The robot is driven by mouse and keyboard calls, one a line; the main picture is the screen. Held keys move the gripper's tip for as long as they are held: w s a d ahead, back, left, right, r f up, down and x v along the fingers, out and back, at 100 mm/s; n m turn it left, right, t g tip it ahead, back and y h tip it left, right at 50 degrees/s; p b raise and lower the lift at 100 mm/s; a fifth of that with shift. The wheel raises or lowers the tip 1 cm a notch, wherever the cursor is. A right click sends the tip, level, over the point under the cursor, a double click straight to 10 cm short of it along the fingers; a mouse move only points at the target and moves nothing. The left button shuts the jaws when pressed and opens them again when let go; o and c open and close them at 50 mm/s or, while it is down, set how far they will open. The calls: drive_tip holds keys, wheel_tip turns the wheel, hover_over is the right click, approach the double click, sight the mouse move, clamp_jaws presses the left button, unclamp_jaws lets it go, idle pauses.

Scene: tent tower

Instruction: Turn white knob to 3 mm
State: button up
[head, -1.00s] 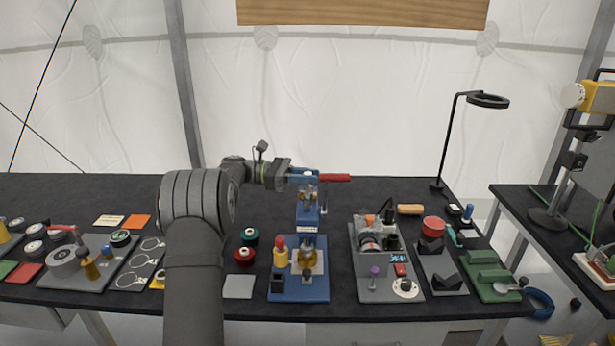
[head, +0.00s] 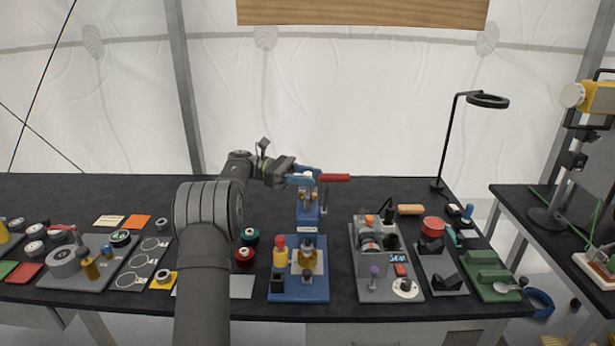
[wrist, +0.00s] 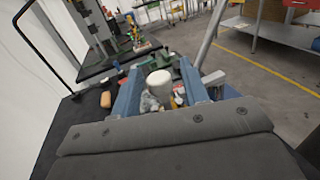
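The white knob (wrist: 159,82) shows in the wrist view as a short pale cylinder between my gripper's two blue fingers. My gripper (wrist: 160,88) is open around it, with a gap visible on each side. In the head view my gripper (head: 308,176) is at the top of the blue press-like device (head: 308,212), beside its red lever handle (head: 335,178). The knob is mostly hidden by the fingers there. Its scale marks are too small to read.
A blue base (head: 300,290) with red, yellow and black parts stands in front of the device. A grey fixture (head: 370,290) is to its right. A black lamp (head: 447,140) stands at the back right. The table behind my arm is largely clear.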

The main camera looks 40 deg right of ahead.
drive_tip(key=shift+r, duration=0.6)
wheel_tip(320, 180, up, 3)
drive_tip(key=shift+r, duration=0.15)
drive_tip(key=s+d+r, duration=0.1)
drive_tip(key=s+r, duration=0.5)
drive_tip(key=s, duration=0.5)
drive_tip(key=shift+s+r, duration=0.3)
drive_tip(key=shift+d, duration=0.1)
drive_tip(key=n+t+h, duration=1)
drive_tip(key=t, duration=0.2)
approach(308, 173)
drive_tip(key=x, duration=1)
drive_tip(key=shift+f, duration=0.4)
